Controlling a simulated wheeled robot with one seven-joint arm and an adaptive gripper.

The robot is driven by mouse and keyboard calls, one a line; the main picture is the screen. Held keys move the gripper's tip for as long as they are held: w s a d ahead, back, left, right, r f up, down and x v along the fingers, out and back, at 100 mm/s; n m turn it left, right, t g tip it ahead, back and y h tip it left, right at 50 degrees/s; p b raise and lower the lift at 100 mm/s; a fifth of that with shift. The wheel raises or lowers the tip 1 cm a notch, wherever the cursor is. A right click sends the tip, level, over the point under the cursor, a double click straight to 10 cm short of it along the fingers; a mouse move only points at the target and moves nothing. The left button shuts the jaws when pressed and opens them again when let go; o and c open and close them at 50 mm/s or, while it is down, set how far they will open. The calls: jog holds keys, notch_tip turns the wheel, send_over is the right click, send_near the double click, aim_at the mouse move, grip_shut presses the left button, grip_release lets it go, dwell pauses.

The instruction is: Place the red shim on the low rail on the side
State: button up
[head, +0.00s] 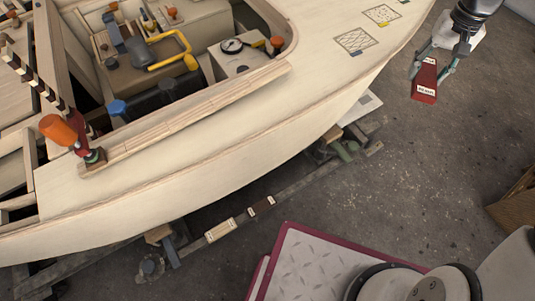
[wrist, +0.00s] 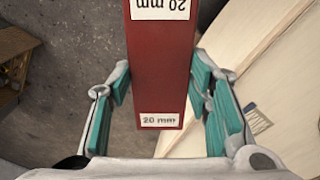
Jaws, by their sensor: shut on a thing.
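The red shim (head: 425,90) is a block with white labels, held in the air over the concrete floor at the upper right of the head view. In the wrist view the red shim (wrist: 160,85) fills the middle, and its labels read "20 mm". My gripper (head: 432,66) is shut on it, with green-padded fingers (wrist: 160,72) on both sides. The low rail (head: 292,187) runs beside the hull near the floor.
The pale plywood hull (head: 190,165) overhangs part of the rail. An orange-handled clamp (head: 62,132) and tools are on the hull. A white sheet (head: 362,106) lies by the rail's far end. A wooden box (head: 515,208) stands at right. The floor between is clear.

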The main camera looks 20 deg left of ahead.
jog(key=s+f+b, duration=0.4)
jog(key=f+b, duration=0.9)
jog(key=s+f+b, duration=0.4)
jog(key=f+b, duration=0.9)
jog(key=b, duration=0.1)
jog(key=w+d+f+n+p, duration=0.2)
jog(key=f+n, duration=0.5)
jog(key=f, duration=0.4)
jog(key=w+d+f+n+p, duration=0.1)
jog(key=w+f+n+p, duration=0.1)
jog(key=f+n, duration=0.8)
jog(key=s+a+f+n+p, duration=0.2)
jog(key=s+a+f+n, duration=0.45)
jog(key=f, duration=0.45)
jog(key=s+a+f+n+p, duration=0.3)
jog(key=s+a+f+n, duration=0.3)
jog(key=f, duration=0.5)
jog(key=m+b, duration=0.1)
jog(key=b, duration=0.5)
send_over(298, 185)
notch_tip(298, 185, down, 2)
jog(key=shift+w+a+f, duration=0.1)
jog(key=shift+w, duration=0.05)
jog(key=shift+f+b, duration=0.75)
jog(key=shift+f, duration=0.95)
jog(key=shift+f, duration=0.1)
